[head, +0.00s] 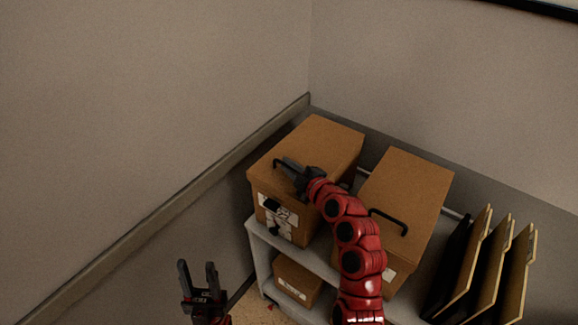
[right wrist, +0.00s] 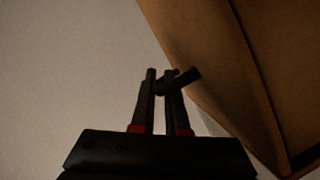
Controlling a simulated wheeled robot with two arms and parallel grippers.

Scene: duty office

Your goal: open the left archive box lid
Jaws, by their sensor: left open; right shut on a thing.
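The left archive box (head: 318,138) is brown cardboard and stands on the shelf unit in the corner. Its lid looks down in the head view. In the right wrist view the handle (right wrist: 188,79) sticks out between the closed fingers (right wrist: 161,80), with the brown box (right wrist: 225,70) to the right. My right forearm hides part of the box's right side. My left gripper (head: 198,275) is open and empty, low in the head view and away from the boxes.
A second brown archive box (head: 415,180) with a dark handle (head: 388,218) stands to the right. Several upright folders (head: 490,265) are further right. A smaller box (head: 297,280) sits on the lower shelf. Walls close off the left and back.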

